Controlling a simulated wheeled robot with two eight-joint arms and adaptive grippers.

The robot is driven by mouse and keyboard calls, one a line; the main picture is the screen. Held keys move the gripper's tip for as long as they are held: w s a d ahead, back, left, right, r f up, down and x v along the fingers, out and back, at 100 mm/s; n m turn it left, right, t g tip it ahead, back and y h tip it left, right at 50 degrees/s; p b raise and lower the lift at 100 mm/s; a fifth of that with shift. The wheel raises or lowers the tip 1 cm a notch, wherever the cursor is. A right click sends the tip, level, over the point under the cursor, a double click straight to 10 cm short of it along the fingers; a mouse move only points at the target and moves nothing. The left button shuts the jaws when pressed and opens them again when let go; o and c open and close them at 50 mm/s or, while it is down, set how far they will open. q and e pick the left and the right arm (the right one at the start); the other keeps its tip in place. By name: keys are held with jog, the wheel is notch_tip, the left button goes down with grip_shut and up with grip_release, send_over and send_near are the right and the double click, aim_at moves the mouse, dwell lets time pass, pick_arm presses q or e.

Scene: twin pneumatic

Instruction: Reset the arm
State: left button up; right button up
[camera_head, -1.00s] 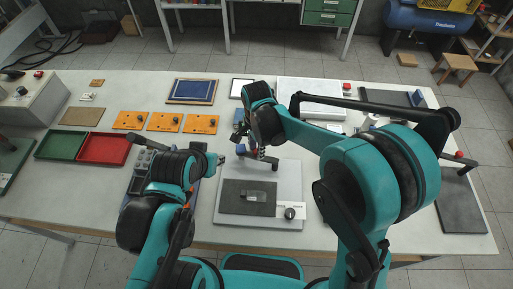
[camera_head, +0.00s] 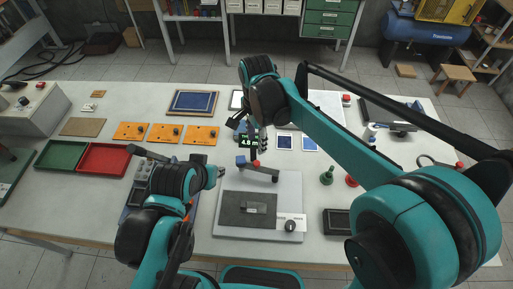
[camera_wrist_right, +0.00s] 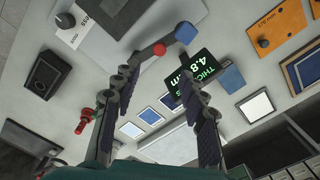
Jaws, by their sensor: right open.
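My right gripper (camera_head: 253,138) hangs over the back middle of the table in the head view. In the right wrist view (camera_wrist_right: 157,110) its two fingers stand well apart with nothing held between them.
Green tray (camera_head: 42,164) and red tray (camera_head: 84,170) lie at the left, near several orange plates (camera_head: 165,133). A blue framed panel (camera_head: 193,92) lies behind. Green (camera_head: 327,177) and red (camera_head: 351,181) pieces and a dark box (camera_head: 338,227) stand right of the press.

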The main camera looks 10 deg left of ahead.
jog(key=shift+r, duration=0.4)
jog(key=shift+d, duration=0.1)
jog(key=s+d+f+n+t+b, duration=0.2)
jog(key=s+d+f+n+b, duration=0.1)
jog(key=d, duration=0.5)
jog(key=s+d+f+n+t+b, duration=0.2)
jog(key=s+d+f+n+b, duration=0.1)
jog(key=d, duration=0.5)
jog(key=s+d+f+n+t+b, duration=0.3)
jog(key=s+d, duration=0.3)
jog(key=d, duration=0.2)
jog(key=shift+d+f+n, duration=0.4)
jog(key=shift+n, duration=0.3)
